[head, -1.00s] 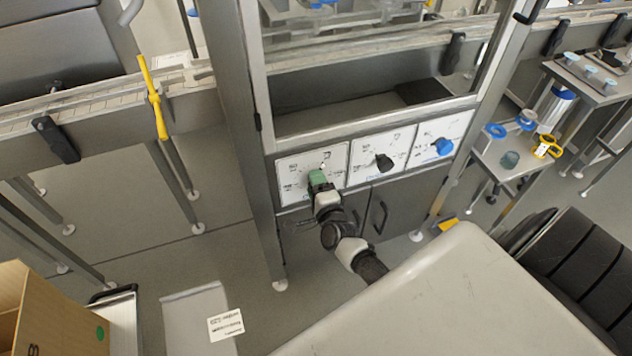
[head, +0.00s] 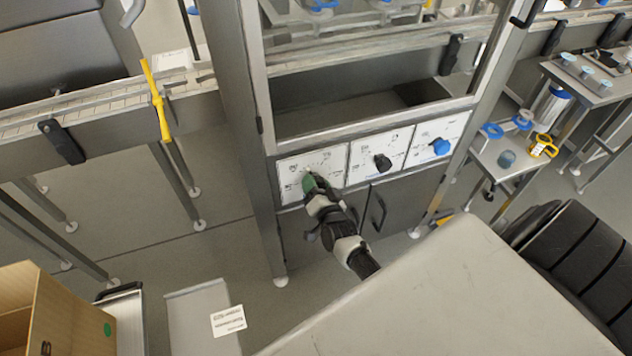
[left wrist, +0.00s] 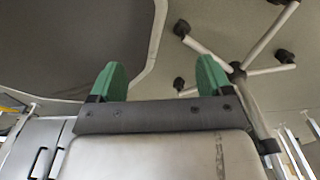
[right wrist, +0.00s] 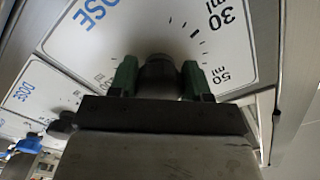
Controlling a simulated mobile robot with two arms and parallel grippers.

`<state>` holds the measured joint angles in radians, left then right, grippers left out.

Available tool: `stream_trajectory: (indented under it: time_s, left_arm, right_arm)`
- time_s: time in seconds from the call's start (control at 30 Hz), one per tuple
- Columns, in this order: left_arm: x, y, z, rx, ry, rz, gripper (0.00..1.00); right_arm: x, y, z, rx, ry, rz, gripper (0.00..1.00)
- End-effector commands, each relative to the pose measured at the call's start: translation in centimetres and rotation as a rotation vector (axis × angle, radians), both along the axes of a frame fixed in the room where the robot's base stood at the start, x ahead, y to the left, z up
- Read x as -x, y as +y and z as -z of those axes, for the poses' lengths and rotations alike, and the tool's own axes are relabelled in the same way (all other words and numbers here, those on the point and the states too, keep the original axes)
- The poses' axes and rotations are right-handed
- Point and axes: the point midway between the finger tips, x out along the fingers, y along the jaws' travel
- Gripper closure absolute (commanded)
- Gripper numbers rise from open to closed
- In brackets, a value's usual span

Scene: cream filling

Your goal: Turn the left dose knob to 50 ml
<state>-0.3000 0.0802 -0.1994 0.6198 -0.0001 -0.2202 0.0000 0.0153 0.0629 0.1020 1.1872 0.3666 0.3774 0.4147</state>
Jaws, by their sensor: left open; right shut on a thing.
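The left dose dial (head: 333,157) is a white plate on the front of the grey machine. Its dark knob (right wrist: 158,70) is between the green fingertips of my right gripper (right wrist: 158,80), which is shut on it. In the right wrist view the markings 30 ml (right wrist: 226,18) and 50 ml (right wrist: 222,76) show beside the knob. I cannot tell exactly where the knob points. In the head view my right gripper (head: 310,183) covers the knob. My left gripper (left wrist: 158,80) is open and empty; it shows only in the left wrist view.
A middle dial with a black knob (head: 382,162) and a right dial with a blue knob (head: 440,146) sit beside it. Below are cabinet doors with a dark handle (head: 379,210). A black chair (head: 575,265) stands at the right, a cardboard box (head: 75,310) at the lower left.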

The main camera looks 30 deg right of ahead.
Motion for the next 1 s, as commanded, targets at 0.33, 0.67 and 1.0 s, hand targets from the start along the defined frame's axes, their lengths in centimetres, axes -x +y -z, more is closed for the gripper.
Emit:
stream_trajectory:
  time_s: [0.33,0.67,1.0]
  left_arm:
    - [0.01,-0.03,-0.6,0.0,0.0,0.001,0.21]
    - [0.01,-0.04,-0.8,0.001,0.0,0.001,0.21]
    - [0.01,-0.05,-0.82,0.001,0.0,0.001,0.21]
  right_arm:
    - [0.1,0.04,0.19,0.261,0.067,-0.001,0.76]
    - [0.11,-0.07,0.25,0.394,0.099,-0.001,0.76]
    - [0.13,-0.06,0.3,0.423,0.107,-0.001,0.76]
